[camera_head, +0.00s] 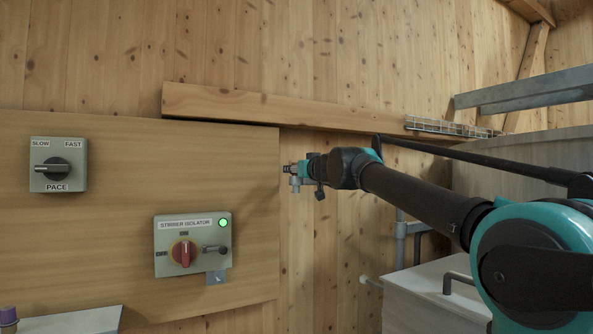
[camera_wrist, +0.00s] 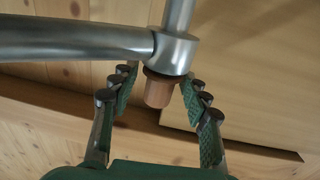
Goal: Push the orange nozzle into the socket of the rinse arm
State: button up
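In the wrist view a grey metal pipe, apparently the rinse arm (camera_wrist: 75,40), ends in a round hub (camera_wrist: 174,54). A dull orange-brown cylinder, which looks like the nozzle (camera_wrist: 158,92), sticks out of the hub's dark collar toward my gripper (camera_wrist: 158,84). How deep it sits in the socket is hidden. My fingers with green pads are open on either side of it. A gap shows on the left; the right finger is very close, and I cannot tell if it touches. In the head view my gripper (camera_head: 303,171) is small, and the nozzle cannot be made out.
A wooden panel (camera_head: 110,235) carries the pace knob box (camera_head: 58,164) and the stirrer isolator box (camera_head: 193,245), left of my gripper. A wooden beam (camera_head: 230,103) runs above. A pale cabinet (camera_head: 425,290) and grey pipe (camera_head: 400,240) stand at lower right.

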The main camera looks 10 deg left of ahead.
jog(key=v, duration=1.2)
dwell(0.6)
